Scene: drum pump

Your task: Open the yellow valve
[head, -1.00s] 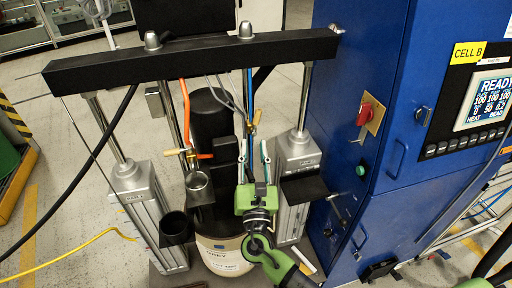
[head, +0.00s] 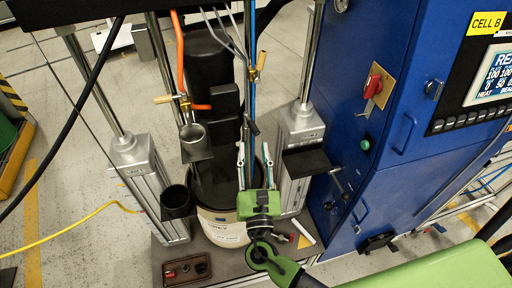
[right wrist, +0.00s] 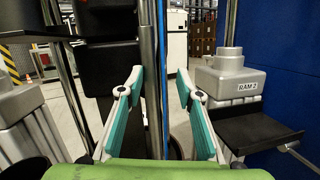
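A small brass-yellow valve (head: 257,66) sits high on the blue hose in the head view. A second brass fitting (head: 182,101) with a yellow grip to its left and an orange-red piece to its right sits by the orange hose. I cannot tell for certain which is the yellow valve. My right gripper (head: 253,150) is below the first valve and apart from it, its fingers pointing away from me. In the right wrist view its teal fingers (right wrist: 160,72) are open and empty, with the blue hose (right wrist: 162,30) showing beyond the gap. My left gripper is not in view.
A cream drum (head: 222,226) stands between two grey ram columns. Black cups and a black shelf (head: 308,162) stick out near it. The blue cabinet (head: 395,160) with a red switch (head: 373,85) closes the right side. A brown tray (head: 187,268) lies in front.

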